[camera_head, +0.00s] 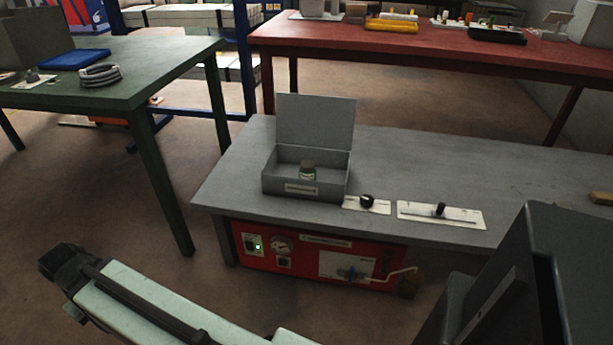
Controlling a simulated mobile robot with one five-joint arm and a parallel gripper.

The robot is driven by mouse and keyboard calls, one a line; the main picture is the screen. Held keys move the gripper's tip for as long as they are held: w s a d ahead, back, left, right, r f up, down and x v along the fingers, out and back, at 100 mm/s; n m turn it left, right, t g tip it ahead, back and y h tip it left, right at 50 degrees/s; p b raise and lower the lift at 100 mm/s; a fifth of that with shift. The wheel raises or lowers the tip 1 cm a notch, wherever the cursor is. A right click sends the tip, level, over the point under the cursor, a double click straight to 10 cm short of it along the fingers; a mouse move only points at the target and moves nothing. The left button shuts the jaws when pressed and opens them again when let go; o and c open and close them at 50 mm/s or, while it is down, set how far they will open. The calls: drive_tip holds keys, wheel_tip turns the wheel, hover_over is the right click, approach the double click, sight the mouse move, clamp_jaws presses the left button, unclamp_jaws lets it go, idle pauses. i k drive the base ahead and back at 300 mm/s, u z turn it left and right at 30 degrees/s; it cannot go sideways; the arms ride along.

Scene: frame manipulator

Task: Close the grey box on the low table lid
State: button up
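The grey box (270,184) stands near the left end of the low grey table (420,165). Its lid (315,121) is open and stands roughly upright at the box's back edge. A small jar (308,171) with a dark cap and a greenish label is inside the box. My arm reaches across the lower left of the view. Its dark end (62,262) is at the far left, in front of the low table and well apart from the box. The fingers cannot be made out clearly.
A plate with a dark knob (367,202) and a slider plate (440,214) lie right of the box. A red panel unit (315,262) sits under the table's front. A green table (150,70) stands left, a red table (420,45) behind. Bare floor lies between.

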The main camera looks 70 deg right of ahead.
sight(323, 121)
drive_tip(key=u, duration=1.35)
drive_tip(key=i, duration=2.3)
drive_tip(key=z, duration=4.6)
drive_tip(key=i, duration=1.25)
drive_tip(key=z, duration=0.05)
